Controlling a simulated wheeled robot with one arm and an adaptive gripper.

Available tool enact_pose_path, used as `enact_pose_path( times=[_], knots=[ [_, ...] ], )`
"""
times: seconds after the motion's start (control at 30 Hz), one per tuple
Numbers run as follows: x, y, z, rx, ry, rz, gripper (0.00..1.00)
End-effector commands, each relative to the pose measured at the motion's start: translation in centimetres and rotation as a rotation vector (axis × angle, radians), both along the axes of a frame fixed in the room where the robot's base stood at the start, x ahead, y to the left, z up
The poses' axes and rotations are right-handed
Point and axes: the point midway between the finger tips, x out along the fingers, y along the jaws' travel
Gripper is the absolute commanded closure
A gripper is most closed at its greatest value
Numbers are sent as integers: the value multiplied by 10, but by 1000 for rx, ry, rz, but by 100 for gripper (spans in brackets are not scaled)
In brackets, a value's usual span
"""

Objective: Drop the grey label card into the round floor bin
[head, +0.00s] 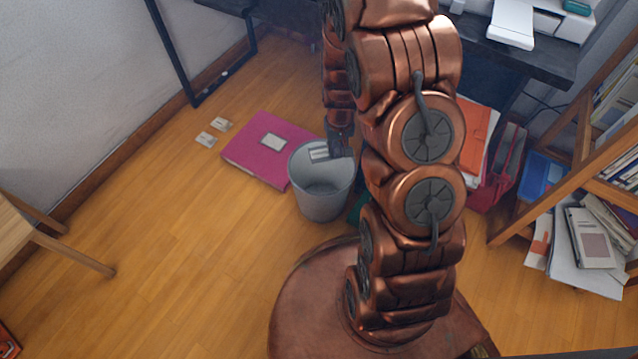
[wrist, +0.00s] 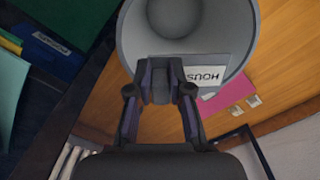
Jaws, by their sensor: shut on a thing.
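The round floor bin (head: 322,200) is a grey bucket on the wooden floor, left of my arm in the head view. In the wrist view the bin (wrist: 235,22) opens right below my gripper. My gripper (head: 341,143) is over the bin's mouth, pointing down. It is shut on the grey label card (head: 319,155), which hangs over the bin opening. In the wrist view the card (wrist: 203,76) shows dark printed letters, upside down, between and beside the fingertips of my gripper (wrist: 161,80). Part of the card is hidden by the fingers.
A magenta folder (head: 262,148) lies on the floor against the bin's left side. Two small pale cards (head: 213,132) lie further left. A dark desk (head: 520,55) and a wooden shelf (head: 560,165) stand at right.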

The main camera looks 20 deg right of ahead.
Motion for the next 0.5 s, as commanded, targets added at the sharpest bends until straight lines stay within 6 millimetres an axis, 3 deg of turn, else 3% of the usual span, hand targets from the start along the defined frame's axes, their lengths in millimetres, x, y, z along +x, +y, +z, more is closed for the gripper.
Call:
enact_pose_path(
  times=[0.5],
  knots=[
    [1, 6, -46, 2, 3, 11, 100]
  ],
)
